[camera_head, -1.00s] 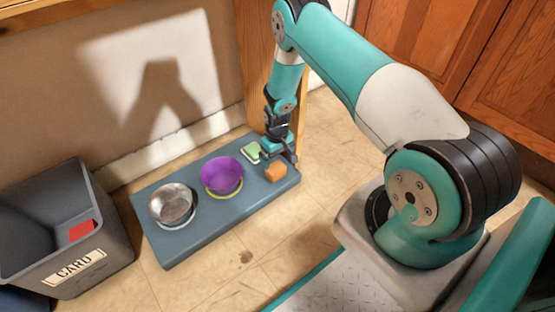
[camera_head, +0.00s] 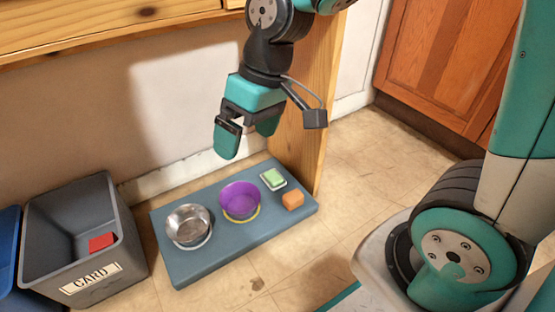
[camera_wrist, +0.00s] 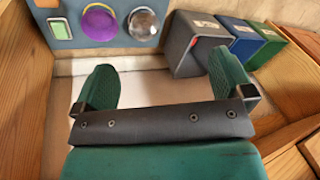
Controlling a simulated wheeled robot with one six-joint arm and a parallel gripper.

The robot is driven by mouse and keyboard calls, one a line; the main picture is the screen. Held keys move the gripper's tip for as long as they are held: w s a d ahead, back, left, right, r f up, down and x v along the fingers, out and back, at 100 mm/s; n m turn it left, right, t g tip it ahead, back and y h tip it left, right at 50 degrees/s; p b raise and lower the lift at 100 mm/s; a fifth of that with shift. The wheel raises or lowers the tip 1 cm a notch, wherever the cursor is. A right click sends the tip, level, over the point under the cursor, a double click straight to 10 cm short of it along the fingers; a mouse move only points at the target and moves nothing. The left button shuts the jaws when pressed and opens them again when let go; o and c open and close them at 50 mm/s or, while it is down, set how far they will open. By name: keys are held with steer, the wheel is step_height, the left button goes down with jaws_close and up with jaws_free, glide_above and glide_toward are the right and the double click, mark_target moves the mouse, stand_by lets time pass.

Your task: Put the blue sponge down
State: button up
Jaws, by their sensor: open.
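No blue sponge shows in any view. My gripper (camera_head: 248,130) is raised above the far side of the blue-grey mat (camera_head: 193,269), its two teal fingers apart. In the wrist view my gripper (camera_wrist: 162,85) has nothing between its fingers. An orange block (camera_head: 292,200) rests on the right end of the mat. A green block (camera_head: 273,177) lies on a small pale dish just behind it; it also shows in the wrist view (camera_wrist: 60,29).
A grey bin (camera_head: 122,225) labelled CARD holds a red piece (camera_head: 101,242). A blue bin (camera_head: 8,260) is beside it. A wooden panel (camera_head: 303,145) stands behind the mat's right end.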

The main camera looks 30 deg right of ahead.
steer(key=s+a+r+n, duration=0.1)
steer(key=s+r, duration=0.2)
steer(key=s, duration=0.8)
steer(key=shift+s+a+r+n+y, duration=0.3)
steer(key=shift+s+r+n, duration=0.1)
step_height(320, 180, up, 47)
steer(key=p, duration=4.6)
steer(key=shift+f+p, duration=0.2)
steer(key=shift+p, duration=0.15)
steer(key=shift+c, duration=0.5)
